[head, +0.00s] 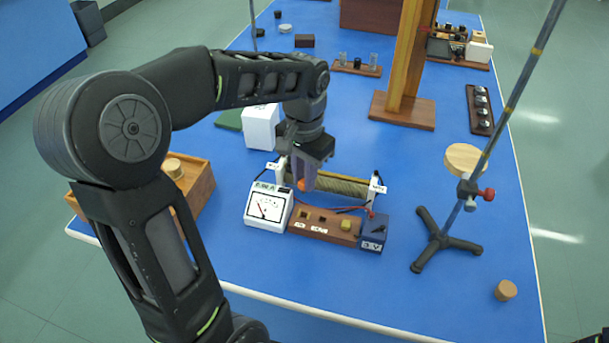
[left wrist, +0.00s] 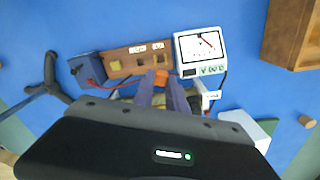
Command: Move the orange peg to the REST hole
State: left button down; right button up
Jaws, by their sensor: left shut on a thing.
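The orange peg (head: 302,185) is between the fingertips of my left gripper (head: 304,178), which is shut on it. In the left wrist view the peg (left wrist: 161,77) shows at the ends of the fingers (left wrist: 161,88), above or close to the near edge of the brown block. The brown wooden block (head: 324,230) has dark square openings toward its left and a yellow square piece (head: 346,225) toward its right. Its white labels are too small to read surely, so I cannot tell which hole is REST. The block also shows in the left wrist view (left wrist: 135,53).
A white meter (head: 268,206) stands left of the block and a blue box (head: 374,232) right of it, with wires between. A wound coil (head: 342,186) lies behind. A tripod stand (head: 440,241) rises at the right. The front table strip is mostly clear.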

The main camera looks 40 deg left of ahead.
pick_arm(q)
jog(key=shift+r+p, duration=1.15)
jog(key=shift+r, duration=0.35)
pick_arm(e)
jog(key=shift+r, duration=1.2)
